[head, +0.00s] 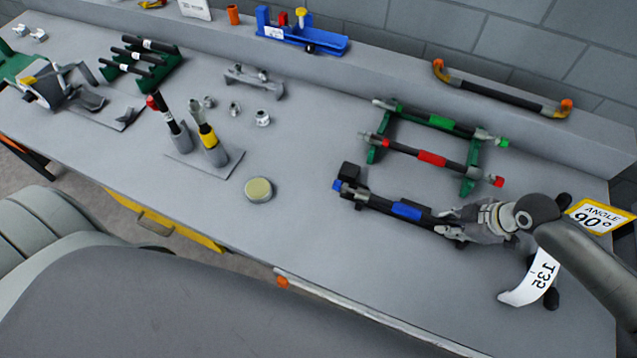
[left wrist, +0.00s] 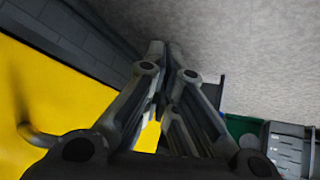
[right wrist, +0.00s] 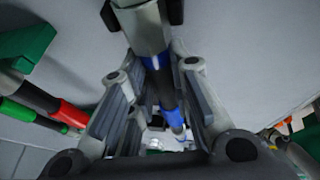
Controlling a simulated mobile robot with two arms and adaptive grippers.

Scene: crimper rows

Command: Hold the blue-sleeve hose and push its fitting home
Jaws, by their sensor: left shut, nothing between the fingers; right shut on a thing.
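The blue-sleeve hose (head: 407,209) lies at the front of the bench, black with a blue sleeve and a blue piece at its left end. My right gripper (head: 447,229) is shut on its right end. In the right wrist view the hose (right wrist: 155,62) runs between the fingers, and a grey cylindrical piece (right wrist: 146,25) sits in line with it at the top. The fingers hide part of the joint, so I cannot tell how far the fitting is seated. My left gripper (left wrist: 163,55) is shut and empty in the left wrist view, outside the head view.
Hoses with green (head: 438,121) and red (head: 431,158) sleeves rest on green stands behind. A black block (head: 351,175) stands at the blue hose's left end. An angle sign (head: 600,217) and a white 135 tag (head: 530,284) are at right. Bench front-centre is clear around a round tin (head: 259,189).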

